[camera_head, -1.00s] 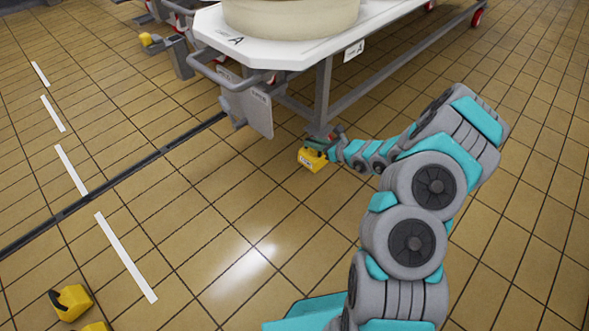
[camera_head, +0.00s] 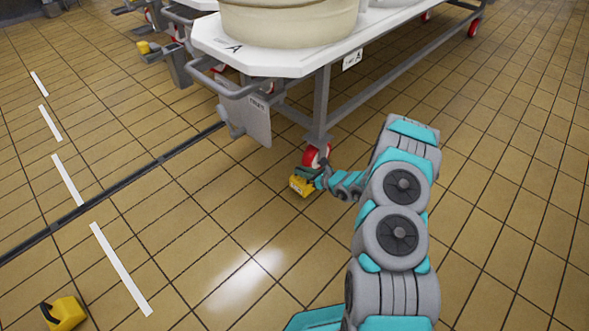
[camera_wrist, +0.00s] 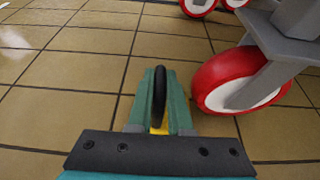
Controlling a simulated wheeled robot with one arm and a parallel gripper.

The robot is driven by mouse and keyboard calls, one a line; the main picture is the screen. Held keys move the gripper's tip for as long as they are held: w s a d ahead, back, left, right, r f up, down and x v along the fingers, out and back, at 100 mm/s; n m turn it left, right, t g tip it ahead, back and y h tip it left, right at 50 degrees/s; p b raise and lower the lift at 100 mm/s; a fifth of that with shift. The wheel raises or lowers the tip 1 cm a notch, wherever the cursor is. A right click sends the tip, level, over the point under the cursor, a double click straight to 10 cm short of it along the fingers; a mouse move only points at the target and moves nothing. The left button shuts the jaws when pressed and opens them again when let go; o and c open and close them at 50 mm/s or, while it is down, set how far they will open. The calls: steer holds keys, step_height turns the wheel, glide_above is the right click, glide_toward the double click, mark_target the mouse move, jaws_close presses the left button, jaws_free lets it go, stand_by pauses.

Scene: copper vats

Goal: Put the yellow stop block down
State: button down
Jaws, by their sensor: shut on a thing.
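The yellow stop block (camera_head: 301,186) is at the end of my arm, low by the floor, just in front of the near red wheel of cart A. My gripper (camera_head: 309,175) is shut on it. In the wrist view my gripper's green fingers (camera_wrist: 160,97) close on a dark upright part, with a little yellow of the stop block (camera_wrist: 159,131) showing below. The rest of the block is hidden there. The red wheel (camera_wrist: 240,80) stands close to the right of the fingers. I cannot tell whether the block touches the floor.
Cart A (camera_head: 285,60) carries a pale round vat (camera_head: 290,22). Its leg and hanging plate (camera_head: 250,118) stand near my gripper. Another yellow block (camera_head: 65,313) lies at the lower left. A dark floor channel (camera_head: 120,186) runs diagonally. The tiles between are clear.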

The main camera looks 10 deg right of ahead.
steer(key=w+a, duration=0.2)
steer(key=w, duration=0.1)
steer(key=shift+w+a, duration=0.1)
steer(key=shift+a, duration=0.15)
steer(key=shift+f+b, duration=0.35)
steer(key=shift+f, duration=0.2)
steer(key=shift+f, duration=0.2)
steer(key=c, duration=0.8)
jaws_free()
steer(key=shift+c, duration=0.2)
steer(key=shift+r, duration=0.1)
